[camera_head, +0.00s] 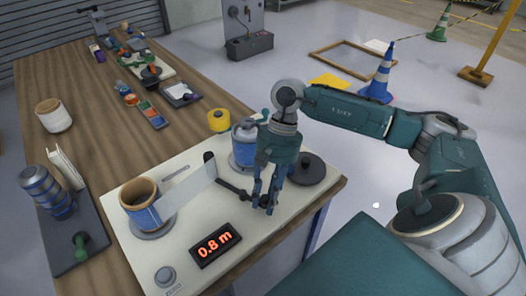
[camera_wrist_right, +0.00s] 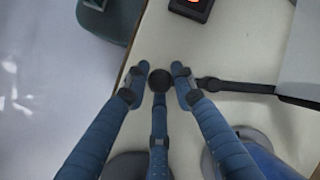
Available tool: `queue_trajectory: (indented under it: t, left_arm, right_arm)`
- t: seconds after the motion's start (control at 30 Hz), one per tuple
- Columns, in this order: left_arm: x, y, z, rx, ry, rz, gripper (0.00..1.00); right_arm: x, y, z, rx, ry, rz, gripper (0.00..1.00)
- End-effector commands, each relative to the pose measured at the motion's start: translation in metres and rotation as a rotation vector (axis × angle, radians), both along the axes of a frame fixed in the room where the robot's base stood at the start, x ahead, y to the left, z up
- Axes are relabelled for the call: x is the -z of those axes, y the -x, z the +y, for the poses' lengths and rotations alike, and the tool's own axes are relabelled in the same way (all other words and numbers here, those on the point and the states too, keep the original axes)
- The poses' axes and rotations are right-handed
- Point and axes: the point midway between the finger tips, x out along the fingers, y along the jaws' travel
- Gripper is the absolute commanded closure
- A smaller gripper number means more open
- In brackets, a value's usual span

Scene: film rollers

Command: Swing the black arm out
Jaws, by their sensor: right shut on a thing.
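The black arm (camera_head: 230,189) is a thin dark bar low over the pale plate (camera_head: 185,245), running from near a black upright piece (camera_head: 209,162) toward my right gripper (camera_head: 264,202). The black arm also shows in the wrist view (camera_wrist_right: 240,86). My right gripper comes down from above, and its fingers are closed around the dark round knob (camera_wrist_right: 160,83) at the arm's end. A pale film strip (camera_head: 188,186) stretches from the brown-cored roll (camera_head: 138,198) to the black upright piece. A blue roller (camera_head: 244,143) stands behind the gripper. My left gripper does not show.
A display (camera_head: 215,244) reading 0.8 m lies in front of the film. A dark round disc (camera_head: 306,168) is at the plate's right edge. A yellow roll (camera_head: 218,120) stands behind.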

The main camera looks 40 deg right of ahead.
Motion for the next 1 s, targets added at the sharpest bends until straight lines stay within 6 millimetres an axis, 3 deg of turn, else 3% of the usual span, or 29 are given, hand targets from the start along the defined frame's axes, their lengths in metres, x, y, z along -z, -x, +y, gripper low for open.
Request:
queue_trajectory:
  t: [0.13,0.17,0.23,0.63,1.0]
  left_arm:
    - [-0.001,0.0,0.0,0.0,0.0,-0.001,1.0]
    - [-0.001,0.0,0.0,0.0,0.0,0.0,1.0]
    - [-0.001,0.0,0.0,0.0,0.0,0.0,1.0]
    - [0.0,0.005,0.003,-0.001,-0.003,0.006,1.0]
    - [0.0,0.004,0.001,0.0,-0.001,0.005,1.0]
  right_arm:
    - [-0.006,-0.003,0.003,0.001,-0.012,-0.01,1.0]
    - [-0.006,-0.003,0.003,0.002,-0.012,-0.01,0.73]
    - [-0.006,-0.003,0.002,0.002,-0.011,-0.01,0.6]
    - [-0.009,-0.003,-0.002,0.002,-0.004,-0.004,0.6]
    - [-0.075,-0.016,-0.028,0.003,-0.006,-0.008,0.6]
